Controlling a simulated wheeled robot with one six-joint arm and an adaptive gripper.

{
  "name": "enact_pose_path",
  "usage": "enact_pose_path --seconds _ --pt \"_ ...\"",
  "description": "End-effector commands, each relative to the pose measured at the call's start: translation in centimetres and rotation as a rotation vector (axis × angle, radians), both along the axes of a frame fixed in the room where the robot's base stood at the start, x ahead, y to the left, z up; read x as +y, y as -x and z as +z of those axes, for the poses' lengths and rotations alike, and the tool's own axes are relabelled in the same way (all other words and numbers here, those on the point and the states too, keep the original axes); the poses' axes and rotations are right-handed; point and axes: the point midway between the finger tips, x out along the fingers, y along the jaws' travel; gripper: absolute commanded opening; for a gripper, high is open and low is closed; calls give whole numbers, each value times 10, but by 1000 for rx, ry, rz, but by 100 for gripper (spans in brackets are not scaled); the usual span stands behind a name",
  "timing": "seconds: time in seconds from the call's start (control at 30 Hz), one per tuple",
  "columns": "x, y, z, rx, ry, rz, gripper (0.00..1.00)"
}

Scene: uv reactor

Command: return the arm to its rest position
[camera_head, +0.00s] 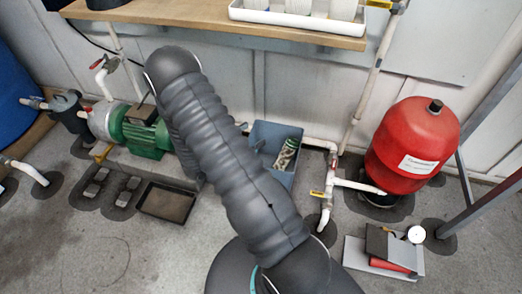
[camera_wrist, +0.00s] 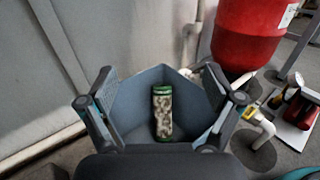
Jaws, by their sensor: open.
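My gripper (camera_wrist: 160,78) shows in the wrist view with its two fingers spread wide and nothing between them. Beyond the fingers is a blue-grey open bin (camera_wrist: 128,100); the bin also shows in the head view (camera_head: 265,134). A clear cartridge with green ends and pale mottled contents (camera_wrist: 162,112) stands tilted or leaning inside the bin, apart from the fingers. The cartridge also shows in the head view (camera_head: 287,155). My grey arm crosses the middle of the head view and hides part of the bin's left side. My gripper is hidden in the head view.
A wooden shelf (camera_head: 215,24) with a white tray (camera_head: 290,20) is above. A green pump (camera_head: 145,135) and a shallow dark tray (camera_head: 167,203) are left. White pipes (camera_head: 325,190), a red tank (camera_head: 412,145) and a metal leg (camera_head: 490,150) are right.

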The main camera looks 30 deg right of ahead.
Motion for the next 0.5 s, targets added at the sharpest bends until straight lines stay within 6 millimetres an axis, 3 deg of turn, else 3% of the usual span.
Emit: enact_pose_path --seconds 0.3,0.37,0.5 --pt "0 2 -6 -3 -27 -10 91" --pt "0 10 -12 -3 -55 -45 91" --pt "1 45 -29 7 -127 -166 91"
